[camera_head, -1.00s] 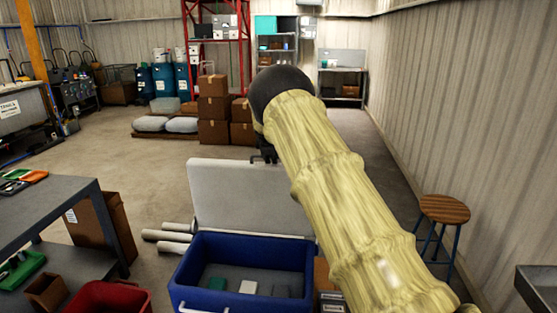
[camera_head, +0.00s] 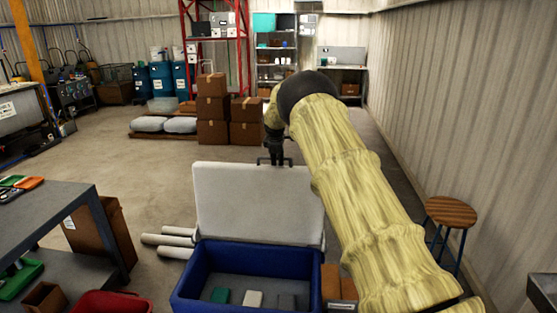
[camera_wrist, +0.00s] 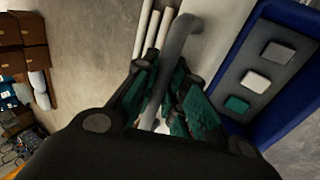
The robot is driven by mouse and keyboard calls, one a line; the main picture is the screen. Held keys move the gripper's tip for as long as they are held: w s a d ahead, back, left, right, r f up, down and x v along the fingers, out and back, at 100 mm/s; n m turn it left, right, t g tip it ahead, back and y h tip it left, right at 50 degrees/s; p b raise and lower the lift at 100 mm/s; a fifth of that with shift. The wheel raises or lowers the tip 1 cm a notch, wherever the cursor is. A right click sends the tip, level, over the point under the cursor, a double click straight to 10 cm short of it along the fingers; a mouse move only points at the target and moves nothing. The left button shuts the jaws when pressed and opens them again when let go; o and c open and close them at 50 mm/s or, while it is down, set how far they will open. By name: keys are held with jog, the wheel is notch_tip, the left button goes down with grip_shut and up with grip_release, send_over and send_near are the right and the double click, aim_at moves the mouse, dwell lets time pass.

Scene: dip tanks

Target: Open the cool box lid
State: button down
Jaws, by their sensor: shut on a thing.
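The blue cool box (camera_head: 190,287) stands on the floor at the bottom middle of the head view, and its blue wall also shows in the wrist view (camera_wrist: 228,82). Its pale grey lid (camera_head: 257,203) stands raised, close to upright, at the back edge. Inside lie a green block (camera_head: 220,296), a white block (camera_head: 253,299) and a grey block (camera_head: 287,301). My gripper (camera_head: 274,160) is at the lid's top edge. In the wrist view its fingers (camera_wrist: 165,100) are shut on the grey lid handle (camera_wrist: 182,38). The arm hides the area right of the lid.
A dark table (camera_head: 55,215) stands left, with a red bin (camera_head: 108,303) below it. White rolls (camera_head: 170,240) lie beside the box. A stool (camera_head: 450,212) stands right. Stacked cartons (camera_head: 212,108) stand behind, with open floor between.

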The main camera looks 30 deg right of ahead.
jog(key=shift+w+a+f, duration=0.1)
jog(key=shift+a, duration=0.15)
jog(key=c, duration=1.7)
grip_release()
jog(key=shift+a, duration=0.1)
jog(key=shift+s+d, duration=0.2)
jog(key=shift+d, duration=0.2)
jog(key=shift+a+r, duration=0.15)
jog(key=shift+r, duration=0.2)
jog(key=v, duration=1.1)
jog(key=shift+s+r, duration=0.1)
jog(key=shift+r, duration=0.05)
